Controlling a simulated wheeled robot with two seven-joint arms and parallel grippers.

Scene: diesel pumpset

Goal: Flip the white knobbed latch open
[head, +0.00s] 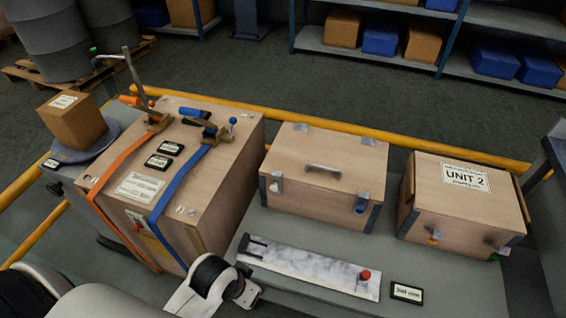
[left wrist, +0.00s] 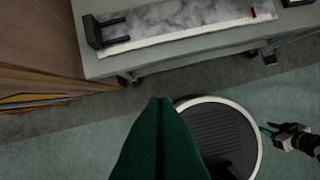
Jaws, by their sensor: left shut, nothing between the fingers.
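The white knobbed latch (head: 276,183) is on the front left of the middle wooden crate (head: 318,180) in the head view. It is small, and its exact lever position is hard to tell. A blue-knobbed latch (head: 360,204) is on the same crate's front right. My left gripper (left wrist: 160,102) shows as dark green fingers, shut and empty, over the floor in the left wrist view. My left arm shows at the bottom of the head view, well apart from the latch. My right gripper (left wrist: 274,130) seems to show small at the right of the left wrist view.
The strapped crate (head: 205,160) stands left of the middle crate; the UNIT 2 crate (head: 455,205) stands right. A marbled strip (head: 310,266) with a red knob and a label plate (head: 406,292) lie on the grey bench (head: 290,226) in front. A yellow rail (head: 400,141) runs behind.

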